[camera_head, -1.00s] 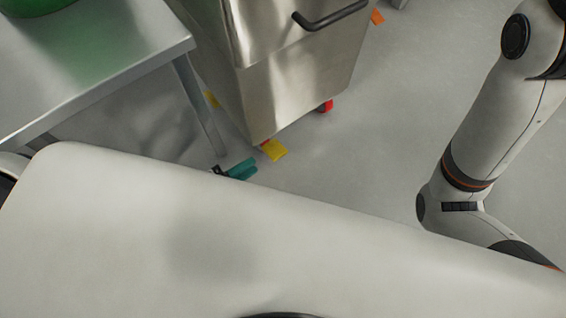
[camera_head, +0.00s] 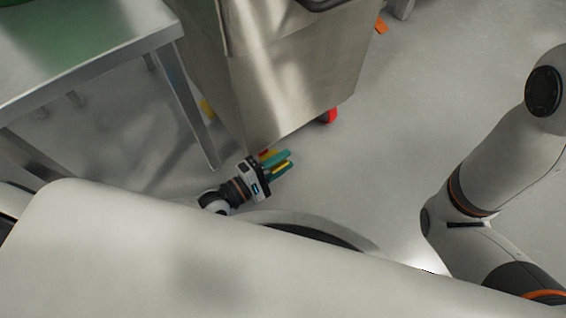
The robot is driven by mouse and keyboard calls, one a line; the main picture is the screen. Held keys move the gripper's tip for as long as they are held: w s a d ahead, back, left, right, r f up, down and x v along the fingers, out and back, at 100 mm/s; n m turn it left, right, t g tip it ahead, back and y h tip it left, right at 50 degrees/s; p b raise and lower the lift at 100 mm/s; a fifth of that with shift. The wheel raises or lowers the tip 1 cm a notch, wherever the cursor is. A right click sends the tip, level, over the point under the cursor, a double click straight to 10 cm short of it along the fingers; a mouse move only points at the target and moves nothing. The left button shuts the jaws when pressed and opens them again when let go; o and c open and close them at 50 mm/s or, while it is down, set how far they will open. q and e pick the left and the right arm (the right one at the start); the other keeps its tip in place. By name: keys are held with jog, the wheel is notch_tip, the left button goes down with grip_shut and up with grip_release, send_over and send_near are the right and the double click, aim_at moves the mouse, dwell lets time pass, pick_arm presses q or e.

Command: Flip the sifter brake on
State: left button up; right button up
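The sifter appears to be the tall stainless steel cabinet (camera_head: 295,85) on casters at the top middle. A yellow brake tab (camera_head: 281,167) sits low at its near corner and is mostly covered by my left gripper. My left gripper (camera_head: 281,163) has teal fingers that stand apart, with yellow showing in the gap between them. I cannot tell whether the fingers touch the tab. A small red part shows beside the upper finger. My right gripper is out of view; only its arm shows at the right.
A steel table (camera_head: 90,60) stands at the left, its leg close to the cabinet. A red caster (camera_head: 328,116) shows under the cabinet's right side. An orange tab (camera_head: 381,26) lies farther back. The floor right of the cabinet is clear.

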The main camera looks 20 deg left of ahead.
pick_arm(q)
jog(key=shift+w+d, duration=0.2)
jog(key=shift+w, duration=0.05)
grip_shut()
jog(key=m, duration=0.1)
jog(key=f+m+p, duration=0.1)
jog(key=shift+s+d+m, duration=0.1)
jog(key=shift+m, duration=0.2)
jog(key=shift+f+m+p, duration=0.5)
jog(key=shift+m+p, duration=0.05)
jog(key=shift+m, duration=0.55)
jog(key=shift+f+m+p, duration=0.3)
jog(key=shift+f+m, duration=0.15)
jog(key=shift+m, duration=0.65)
jog(key=shift+f, duration=0.1)
